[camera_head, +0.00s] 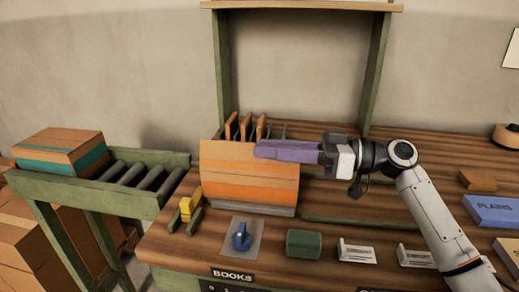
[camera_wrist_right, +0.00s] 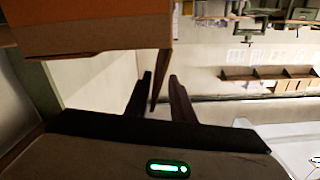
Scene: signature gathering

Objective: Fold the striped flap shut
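The striped flap (camera_head: 248,183) shows in the head view as a broad panel with orange and tan bands. It slopes toward the front above a grey base (camera_head: 250,209) on the wooden bench. My right gripper (camera_head: 257,149) reaches in from the right, its purple fingers at the panel's upper right edge. In the right wrist view, its two dark fingers (camera_wrist_right: 160,76) stand apart. A thin brown edge (camera_wrist_right: 158,80) shows between them, below a brown and orange surface (camera_wrist_right: 90,30). I cannot tell whether the fingers touch that edge. My left gripper is not in view.
Upright wooden dividers (camera_head: 246,125) stand just behind the panel. A carton (camera_head: 60,153) sits on a roller conveyor at left. A green frame rises behind.

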